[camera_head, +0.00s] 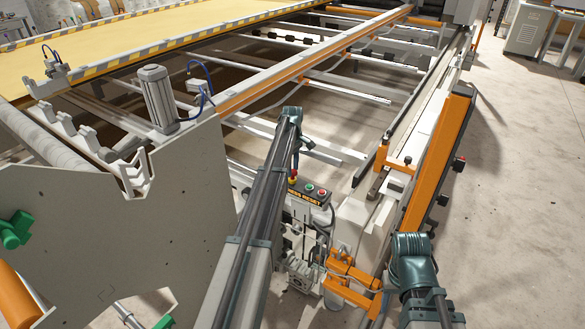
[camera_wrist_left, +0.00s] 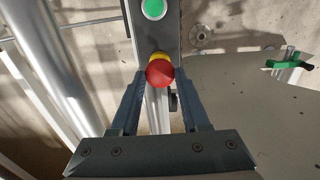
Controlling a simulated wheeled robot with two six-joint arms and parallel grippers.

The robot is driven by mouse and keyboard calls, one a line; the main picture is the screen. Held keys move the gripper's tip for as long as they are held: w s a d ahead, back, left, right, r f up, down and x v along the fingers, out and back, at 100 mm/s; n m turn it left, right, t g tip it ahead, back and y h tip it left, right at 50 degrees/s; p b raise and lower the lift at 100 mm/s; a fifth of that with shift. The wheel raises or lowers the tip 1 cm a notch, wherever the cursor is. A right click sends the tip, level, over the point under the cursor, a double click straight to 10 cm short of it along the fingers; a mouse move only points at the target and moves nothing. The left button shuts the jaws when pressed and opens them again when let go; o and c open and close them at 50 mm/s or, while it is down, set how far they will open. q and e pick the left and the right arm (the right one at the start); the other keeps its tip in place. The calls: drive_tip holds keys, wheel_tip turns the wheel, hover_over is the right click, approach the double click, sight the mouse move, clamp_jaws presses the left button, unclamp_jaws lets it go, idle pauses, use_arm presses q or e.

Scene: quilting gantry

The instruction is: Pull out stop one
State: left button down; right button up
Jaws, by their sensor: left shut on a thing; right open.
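A red stop button (camera_wrist_left: 160,73) with a yellow collar sits on a grey control box. In the left wrist view it lies between the fingertips of my left gripper (camera_wrist_left: 159,80), which is shut on it. In the head view the stop button (camera_head: 292,181) shows at the left end of the control box (camera_head: 311,197), just below my left wrist.
A large grey side plate (camera_head: 140,230) stands left of the box. An orange rail (camera_head: 437,160) and orange brackets (camera_head: 352,278) lie to the right. Long gantry beams (camera_head: 320,65) run behind. The concrete floor (camera_head: 520,190) at the right is clear.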

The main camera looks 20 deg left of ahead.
sight(293, 171)
use_arm(q)
drive_tip(key=shift+c, duration=1.8)
unclamp_jaws()
drive_tip(key=shift+r, duration=0.1)
wheel_tip(293, 171, up, 14)
drive_tip(key=p, duration=1.3)
drive_tip(key=shift+p, duration=0.3)
drive_tip(key=shift+f, duration=0.2)
